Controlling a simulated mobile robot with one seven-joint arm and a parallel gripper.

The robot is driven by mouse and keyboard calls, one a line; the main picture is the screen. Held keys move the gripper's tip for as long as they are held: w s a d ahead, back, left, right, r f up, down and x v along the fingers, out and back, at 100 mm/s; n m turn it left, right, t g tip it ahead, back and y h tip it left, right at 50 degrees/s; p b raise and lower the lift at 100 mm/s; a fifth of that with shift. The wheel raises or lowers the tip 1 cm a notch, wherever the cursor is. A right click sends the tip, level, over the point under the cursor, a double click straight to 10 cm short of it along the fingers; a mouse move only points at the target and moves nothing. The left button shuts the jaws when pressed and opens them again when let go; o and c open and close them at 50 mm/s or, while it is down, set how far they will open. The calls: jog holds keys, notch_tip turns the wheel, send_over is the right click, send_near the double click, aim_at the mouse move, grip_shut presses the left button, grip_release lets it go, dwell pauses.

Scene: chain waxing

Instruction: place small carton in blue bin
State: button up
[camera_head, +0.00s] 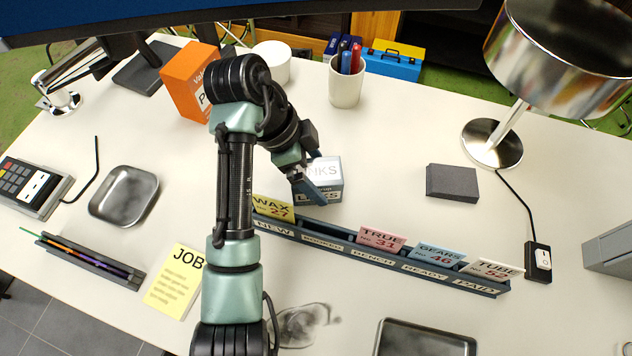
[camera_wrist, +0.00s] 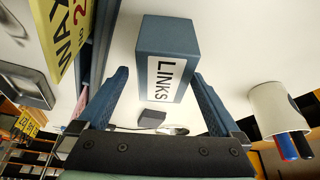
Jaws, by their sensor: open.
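A small blue-grey carton (camera_head: 330,193) with a white label reading LINKS stands on the white table behind the slotted rack. It also shows in the wrist view (camera_wrist: 167,40), upper middle, between the fingers. My gripper (camera_head: 312,186) is open at the carton, partly covering it in the head view. In the wrist view its two fingers (camera_wrist: 160,74) lie either side of the label, and I cannot tell whether they touch the carton. A blue box with yellow parts (camera_head: 392,66) is beyond the table's back edge; I cannot tell if it is the blue bin.
The dark rack (camera_head: 340,245) holds several cards in front of the carton. An orange box (camera_head: 187,82), a white pen cup (camera_head: 347,88) and a chrome lamp (camera_head: 492,143) stand farther back. A dark grey block (camera_head: 452,182) lies to the right. Table between carton and cup is clear.

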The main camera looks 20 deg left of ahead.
jog(key=shift+x, duration=1.1)
jog(key=shift+w+d+f+p, duration=0.15)
jog(key=shift+w+f+p, duration=0.1)
jog(key=shift+p, duration=0.1)
jog(key=shift+d+f, duration=0.1)
jog(key=shift+f, duration=0.35)
jog(key=shift+f, duration=0.25)
jog(key=c, duration=1.5)
jog(key=shift+w+r, duration=0.1)
jog(key=shift+c, duration=0.2)
